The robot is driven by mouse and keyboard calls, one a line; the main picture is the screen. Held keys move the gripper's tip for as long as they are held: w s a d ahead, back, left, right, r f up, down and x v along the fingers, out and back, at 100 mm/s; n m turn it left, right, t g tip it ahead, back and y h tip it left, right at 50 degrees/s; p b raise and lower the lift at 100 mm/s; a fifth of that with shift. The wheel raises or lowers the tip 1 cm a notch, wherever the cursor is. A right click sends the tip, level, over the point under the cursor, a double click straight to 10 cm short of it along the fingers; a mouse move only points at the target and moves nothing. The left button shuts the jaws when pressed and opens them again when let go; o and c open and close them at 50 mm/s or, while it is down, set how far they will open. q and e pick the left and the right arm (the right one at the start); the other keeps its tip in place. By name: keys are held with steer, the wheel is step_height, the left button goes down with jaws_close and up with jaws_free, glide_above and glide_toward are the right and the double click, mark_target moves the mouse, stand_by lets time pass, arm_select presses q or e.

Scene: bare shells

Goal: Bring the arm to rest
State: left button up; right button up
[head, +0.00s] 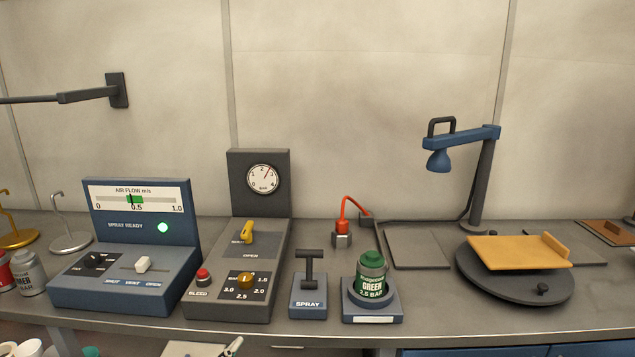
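Neither of my grippers shows in the head view, and no arm of mine can be made out. A dark swing arm (85,96) reaches in from the left edge to a wall bracket (118,90). At the right, a blue lamp-like head (438,161) hangs from a blue arm (470,136) on a dark post (483,190), with a dark handle loop on top. I cannot tell which arm the task names.
The grey bench (420,310) carries a blue air-flow panel (125,270) with a green light, a gauge panel (245,270), a spray lever (309,285), a green can (371,272) on a stand, and a yellow board (518,252) on a turntable (500,287).

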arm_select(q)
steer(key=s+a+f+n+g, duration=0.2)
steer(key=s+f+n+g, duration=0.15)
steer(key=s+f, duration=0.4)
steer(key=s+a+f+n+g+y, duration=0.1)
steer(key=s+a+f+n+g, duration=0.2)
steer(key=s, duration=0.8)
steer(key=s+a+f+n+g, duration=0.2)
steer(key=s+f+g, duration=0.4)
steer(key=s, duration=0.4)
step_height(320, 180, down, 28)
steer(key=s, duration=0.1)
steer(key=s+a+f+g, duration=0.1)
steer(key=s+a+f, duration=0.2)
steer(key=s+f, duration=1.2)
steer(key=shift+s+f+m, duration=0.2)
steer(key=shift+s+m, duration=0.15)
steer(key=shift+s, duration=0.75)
